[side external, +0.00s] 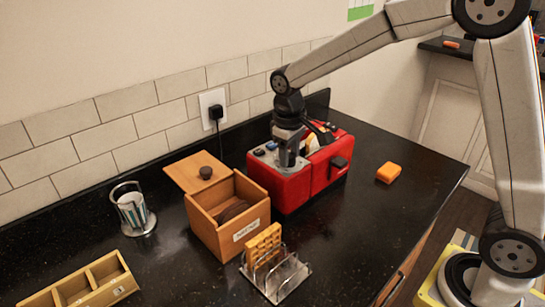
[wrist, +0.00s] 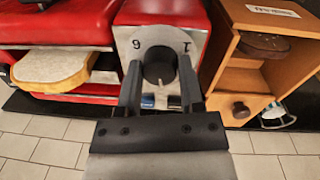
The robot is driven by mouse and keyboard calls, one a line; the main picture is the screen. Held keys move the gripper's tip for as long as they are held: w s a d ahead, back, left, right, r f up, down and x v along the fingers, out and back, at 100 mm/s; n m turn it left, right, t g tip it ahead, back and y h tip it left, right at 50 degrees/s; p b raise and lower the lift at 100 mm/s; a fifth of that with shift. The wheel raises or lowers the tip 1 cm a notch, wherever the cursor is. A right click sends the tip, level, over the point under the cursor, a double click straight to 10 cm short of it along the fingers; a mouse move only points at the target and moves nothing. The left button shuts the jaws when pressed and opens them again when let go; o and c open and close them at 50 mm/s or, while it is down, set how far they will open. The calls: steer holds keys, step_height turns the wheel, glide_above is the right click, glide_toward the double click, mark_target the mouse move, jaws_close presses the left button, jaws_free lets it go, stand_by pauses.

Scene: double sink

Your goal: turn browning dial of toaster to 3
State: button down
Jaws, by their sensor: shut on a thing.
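The red toaster (side external: 292,192) stands on the dark counter near the wall. Its browning dial (wrist: 158,58) is a dark round knob on a silver panel in the wrist view, with a 1 and a 6 readable on the plate. My gripper (wrist: 161,76) is shut on the dial, one finger on each side. The dial's pointer and the other numbers are hidden or too small to read. In the side view my gripper (side external: 290,152) points down at the control end of the toaster, and the dial is hidden there. A bread slice (wrist: 56,68) shows in a toaster slot.
A wooden bread box (side external: 222,218) with its lid off stands close to the toaster's left. A rack (side external: 285,278) holds a waffle (side external: 263,246) in front. An orange sponge (side external: 389,173) lies to the right. A plug (side external: 215,112) sits in the wall outlet.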

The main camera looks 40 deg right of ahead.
steer(key=shift+r+n, duration=0.1)
steer(key=shift+n, duration=1.2)
steer(key=shift+w, duration=0.1)
steer(key=shift+c, duration=1.2)
jaws_free()
steer(key=shift+s+a+r, duration=0.1)
steer(key=shift+r, duration=1.85)
steer(key=shift+s+a+r, duration=0.1)
steer(key=shift+r, duration=1.8)
